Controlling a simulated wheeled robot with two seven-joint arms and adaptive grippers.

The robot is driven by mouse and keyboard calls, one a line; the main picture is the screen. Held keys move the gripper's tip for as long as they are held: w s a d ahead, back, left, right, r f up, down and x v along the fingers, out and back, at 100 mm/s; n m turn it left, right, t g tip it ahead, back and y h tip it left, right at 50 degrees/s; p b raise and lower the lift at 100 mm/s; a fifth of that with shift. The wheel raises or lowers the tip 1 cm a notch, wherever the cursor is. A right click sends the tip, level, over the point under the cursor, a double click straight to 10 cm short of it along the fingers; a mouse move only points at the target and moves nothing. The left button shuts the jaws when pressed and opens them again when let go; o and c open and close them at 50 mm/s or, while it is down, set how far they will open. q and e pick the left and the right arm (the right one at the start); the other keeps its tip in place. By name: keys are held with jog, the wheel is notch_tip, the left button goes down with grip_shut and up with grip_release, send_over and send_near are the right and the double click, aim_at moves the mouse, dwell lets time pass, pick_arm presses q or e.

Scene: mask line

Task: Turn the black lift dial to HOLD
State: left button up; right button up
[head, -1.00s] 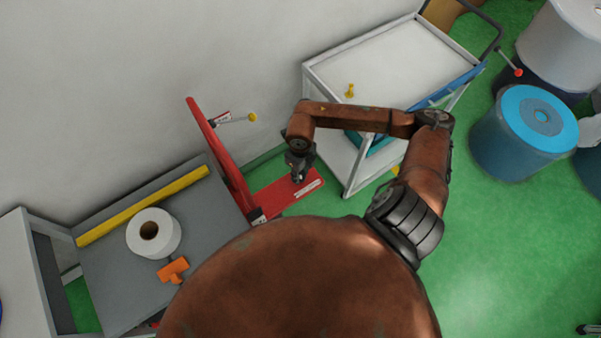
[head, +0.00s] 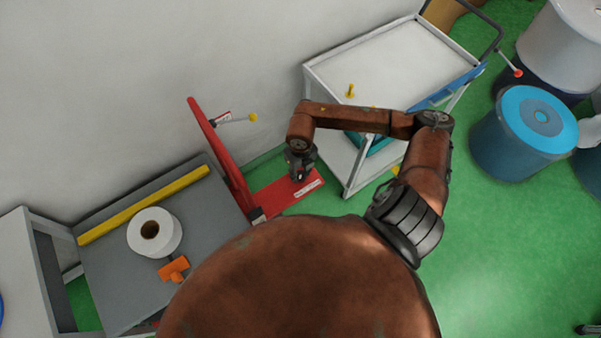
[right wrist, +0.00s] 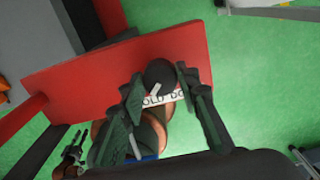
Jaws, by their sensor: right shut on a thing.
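The black lift dial (right wrist: 160,72) is a round knob with a white pointer mark, on the red lift (head: 290,194). In the right wrist view the pointer slants to the lower left, towards a white label (right wrist: 166,98) on which "OLD DO" can be read, partly covered. My right gripper (right wrist: 159,78) is shut on the dial, a finger on each side. In the head view my right gripper (head: 300,172) is over the red plate and hides the dial. A dark shape like my left gripper (right wrist: 73,148) shows small at the lower left of the right wrist view; its fingers are unclear.
A grey table (head: 110,275) with a white roll (head: 166,238), a yellow tube (head: 140,206) and an orange tool (head: 174,270) stands left. A white cart (head: 385,65) stands behind my right arm. Blue drums (head: 500,145) are at right. Green floor is free at lower right.

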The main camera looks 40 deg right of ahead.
aim_at(300, 175)
jog(key=o, duration=1.2)
jog(key=shift+c, duration=0.2)
notch_tip(300, 175, up, 12)
jog(key=shift+a, duration=0.1)
